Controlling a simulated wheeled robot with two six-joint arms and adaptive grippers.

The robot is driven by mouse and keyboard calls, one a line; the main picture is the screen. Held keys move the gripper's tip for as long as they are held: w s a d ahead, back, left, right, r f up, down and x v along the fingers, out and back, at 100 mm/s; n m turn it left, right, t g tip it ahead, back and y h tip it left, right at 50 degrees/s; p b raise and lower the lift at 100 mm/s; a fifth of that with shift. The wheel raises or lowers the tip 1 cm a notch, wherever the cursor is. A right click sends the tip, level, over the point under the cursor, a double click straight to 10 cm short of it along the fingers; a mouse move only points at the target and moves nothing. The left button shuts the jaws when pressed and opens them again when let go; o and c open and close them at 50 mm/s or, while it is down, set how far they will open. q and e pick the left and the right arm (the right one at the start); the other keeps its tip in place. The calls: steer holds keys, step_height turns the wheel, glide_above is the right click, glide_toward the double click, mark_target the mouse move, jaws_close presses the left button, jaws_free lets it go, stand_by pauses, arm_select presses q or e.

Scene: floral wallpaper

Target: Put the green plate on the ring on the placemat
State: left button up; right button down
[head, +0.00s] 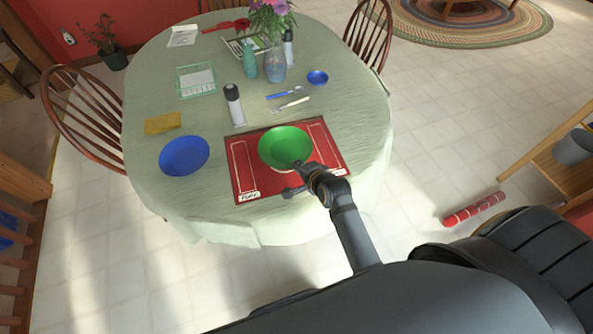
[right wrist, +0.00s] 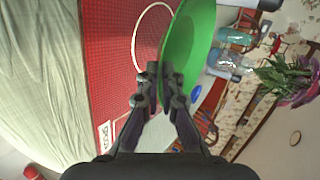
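The green plate (head: 285,143) is over the red placemat (head: 243,178) at the table's near side. The plate's near rim is between the fingertips of my right gripper (head: 300,166), which is shut on it. The right wrist view shows the green plate (right wrist: 189,42) tilted in that picture, its rim between the fingers (right wrist: 161,82). The white ring (right wrist: 136,38) on the red placemat (right wrist: 112,60) shows partly beside the plate, which seems to be a little above the mat. In the head view the plate hides most of the ring. My left gripper is not in view.
A blue plate (head: 184,156) lies left of the placemat. Cutlery (head: 290,104), a small blue bowl (head: 317,77) and a flower vase (head: 274,66) are farther back. The cloth right of the placemat (head: 365,125) is clear.

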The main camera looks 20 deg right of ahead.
mark_target(297, 178)
steer(key=shift+w+f, duration=0.2)
steer(key=shift+w, duration=0.05)
steer(key=f, duration=0.3)
steer(key=shift+w+f, duration=0.2)
steer(key=shift+f, duration=0.15)
steer(key=c, duration=1.8)
jaws_free()
steer(key=shift+f, duration=0.1)
steer(key=v, duration=1.2)
